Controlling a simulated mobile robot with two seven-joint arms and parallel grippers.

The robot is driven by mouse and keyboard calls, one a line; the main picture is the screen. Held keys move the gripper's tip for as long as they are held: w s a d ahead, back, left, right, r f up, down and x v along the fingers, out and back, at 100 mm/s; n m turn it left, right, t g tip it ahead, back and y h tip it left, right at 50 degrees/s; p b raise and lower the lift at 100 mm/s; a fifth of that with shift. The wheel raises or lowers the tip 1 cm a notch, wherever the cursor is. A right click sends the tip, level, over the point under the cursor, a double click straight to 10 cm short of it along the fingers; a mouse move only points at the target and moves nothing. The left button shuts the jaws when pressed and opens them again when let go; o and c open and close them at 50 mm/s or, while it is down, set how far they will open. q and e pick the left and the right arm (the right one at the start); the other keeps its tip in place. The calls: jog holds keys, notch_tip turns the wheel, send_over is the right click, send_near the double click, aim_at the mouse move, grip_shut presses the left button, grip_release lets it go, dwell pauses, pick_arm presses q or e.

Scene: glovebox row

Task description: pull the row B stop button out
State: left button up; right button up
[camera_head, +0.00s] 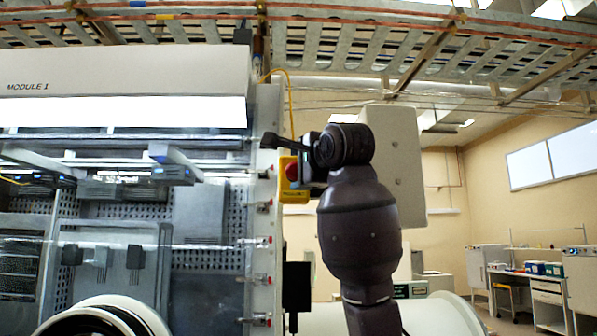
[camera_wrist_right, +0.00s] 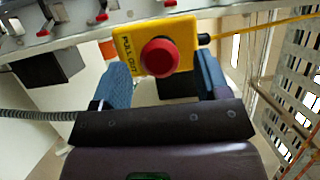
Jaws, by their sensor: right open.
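The stop button (camera_head: 291,172) is a red mushroom head on a yellow box (camera_head: 287,191) at the right edge of the glovebox front. In the right wrist view the red button (camera_wrist_right: 160,57) faces me at the upper middle, and the yellow box (camera_wrist_right: 187,33) carries the words "PULL OUT". I cannot read a row letter. My right gripper (camera_head: 297,164) is at the box, partly hiding it. In the wrist view its blue-padded fingers (camera_wrist_right: 162,72) are open, one to each side of the button, with visible gaps. Contact is not visible. My left gripper is out of view.
The glovebox (camera_head: 125,70) marked "MODULE 1" fills the left. A yellow cable (camera_wrist_right: 245,29) leaves the box. Benches (camera_head: 535,285) stand far right. Open room lies between.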

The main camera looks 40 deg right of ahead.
jog(key=s+a+b, duration=0.1)
jog(key=s+b, duration=0.1)
jog(key=s, duration=0.7)
jog(key=shift+s+a, duration=0.3)
jog(key=shift+s, duration=0.05)
